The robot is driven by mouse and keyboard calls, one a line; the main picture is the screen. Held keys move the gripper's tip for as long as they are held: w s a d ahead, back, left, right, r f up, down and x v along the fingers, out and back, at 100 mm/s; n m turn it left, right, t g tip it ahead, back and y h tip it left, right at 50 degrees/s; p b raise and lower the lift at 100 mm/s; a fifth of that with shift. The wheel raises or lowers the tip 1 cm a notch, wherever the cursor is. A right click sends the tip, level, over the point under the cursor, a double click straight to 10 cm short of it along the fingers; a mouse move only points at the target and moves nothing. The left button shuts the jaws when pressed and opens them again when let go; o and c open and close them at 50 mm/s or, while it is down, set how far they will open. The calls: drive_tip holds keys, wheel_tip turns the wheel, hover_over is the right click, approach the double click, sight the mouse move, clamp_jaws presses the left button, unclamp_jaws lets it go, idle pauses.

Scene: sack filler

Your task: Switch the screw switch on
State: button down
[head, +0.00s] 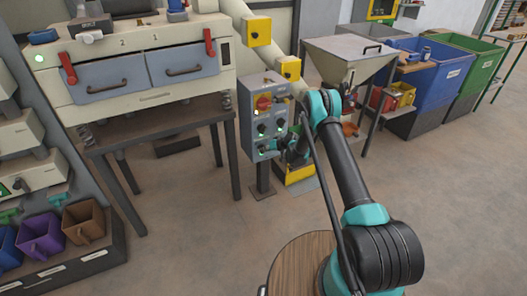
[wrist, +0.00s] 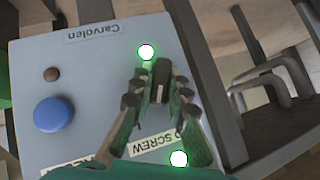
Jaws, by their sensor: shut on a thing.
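The screw switch (wrist: 161,75) is a dark knob with a pale pointer mark on a grey panel (wrist: 95,75) in the wrist view. My gripper (wrist: 158,92) is shut on it, with a finger on each side of the knob. A white label reading "SCREW" (wrist: 155,144) is partly hidden by the fingers. Green lamps glow above the knob (wrist: 146,52) and below it (wrist: 179,159). In the head view, my gripper (head: 280,147) is at the lower right of the control box (head: 246,125), where the knob is hidden.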

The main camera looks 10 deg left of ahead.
drive_tip(key=shift+m+g+y, duration=0.4)
drive_tip(key=shift+m+y, duration=0.2)
drive_tip(key=shift+y, duration=0.3)
drive_tip(key=c, duration=1.5)
unclamp_jaws()
drive_tip(key=shift+d, duration=0.1)
drive_tip(key=v, duration=1.2)
drive_tip(key=shift+w+f, duration=0.1)
